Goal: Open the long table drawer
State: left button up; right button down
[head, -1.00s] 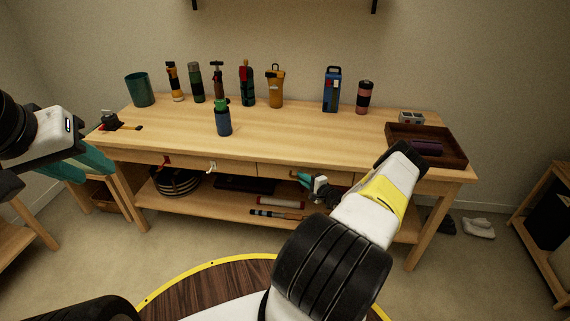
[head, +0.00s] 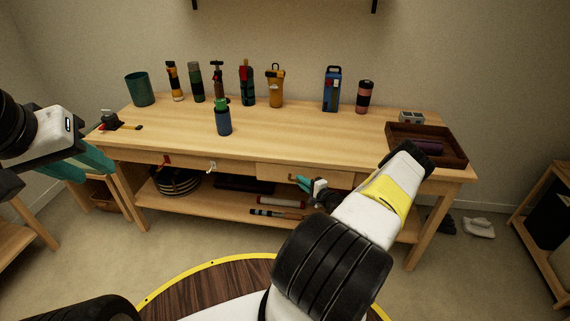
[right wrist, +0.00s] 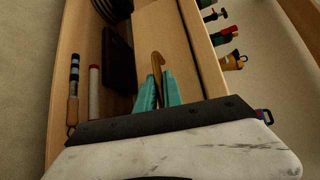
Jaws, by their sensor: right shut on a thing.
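The wooden table (head: 180,130) stands against the wall, with drawer fronts below its top. The long drawer's front (head: 270,172) sits right of centre and stands slightly forward of the table's front edge. My right gripper (head: 300,181) is at this drawer, its teal fingers shut on the drawer handle. In the right wrist view the brass-coloured handle (right wrist: 157,63) reaches in between the teal fingers of the gripper (right wrist: 160,85).
A green cup (head: 140,89), a blue bottle (head: 224,122), other bottles and tools, and a brown tray (head: 455,155) stand on the table. The lower shelf (head: 230,205) holds plates and rolls.

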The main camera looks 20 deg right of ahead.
jog(key=s+a, duration=0.7)
jog(key=s, duration=0.4)
jog(key=s+a, duration=0.6)
jog(key=s, duration=0.5)
jog(key=shift+s+a, duration=0.2)
jog(key=shift+a, duration=0.15)
jog(key=c, duration=1.8)
grip_release()
jog(key=shift+o, duration=0.2)
jog(key=v, duration=0.7)
jog(key=shift+s, duration=0.35)
jog(key=shift+d+r, duration=0.1)
jog(key=shift+r, duration=0.05)
